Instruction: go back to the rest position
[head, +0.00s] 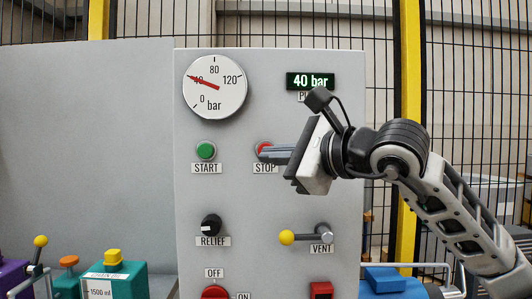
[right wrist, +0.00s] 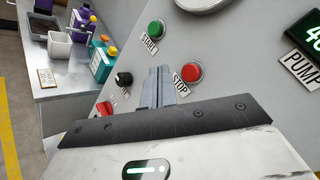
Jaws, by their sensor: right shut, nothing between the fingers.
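My right gripper (head: 266,154) is shut and empty, in front of the grey control panel (head: 330,200). In the head view its fingertips overlap the red STOP button (head: 264,147). In the right wrist view the shut fingers (right wrist: 158,82) show to the left of the STOP button (right wrist: 191,73), and I cannot tell whether they touch the panel. My right arm (head: 455,205) comes in from the right. My left gripper is not in view.
The panel carries a gauge (head: 214,88) near 40, a "40 bar" display (head: 310,81), a green START button (head: 206,150), a RELIEF knob (head: 211,225) and a yellow-tipped VENT lever (head: 287,237). A teal container (head: 125,275) stands at lower left.

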